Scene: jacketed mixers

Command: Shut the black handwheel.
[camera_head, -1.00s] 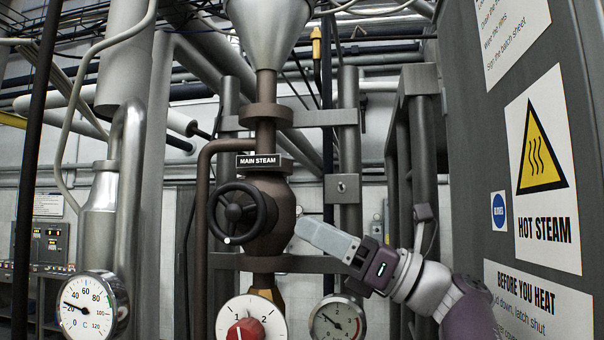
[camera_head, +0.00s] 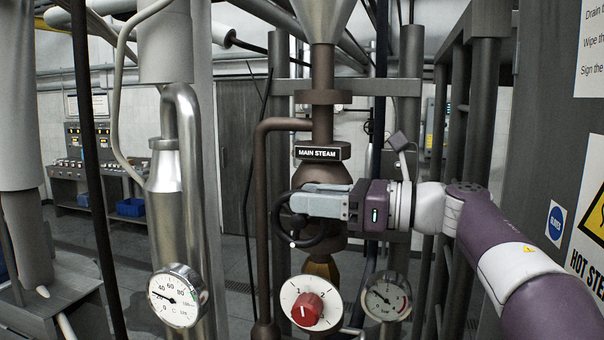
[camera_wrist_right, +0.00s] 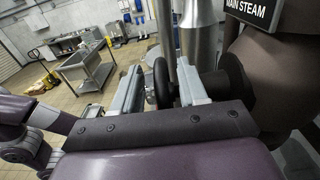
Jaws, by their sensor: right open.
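The black handwheel (camera_head: 274,218) is on the brown valve body (camera_head: 325,178) under the MAIN STEAM sign (camera_head: 318,153). Its left and lower rim shows in the head view; my gripper hides much of the rest. My right gripper (camera_head: 312,200) reaches in from the right, in front of the wheel. In the right wrist view its fingers (camera_wrist_right: 160,92) are open, with the wheel's rim (camera_wrist_right: 162,80) between them. A gap shows beside the rim, so it does not look clamped. My left gripper is not in view.
Below the valve are a red knob (camera_head: 307,309) on a white dial and a round gauge (camera_head: 386,296). A thermometer dial (camera_head: 176,296) is at left. A brown pipe (camera_head: 262,220) runs close left of the wheel. A grey panel (camera_head: 545,130) stands at right.

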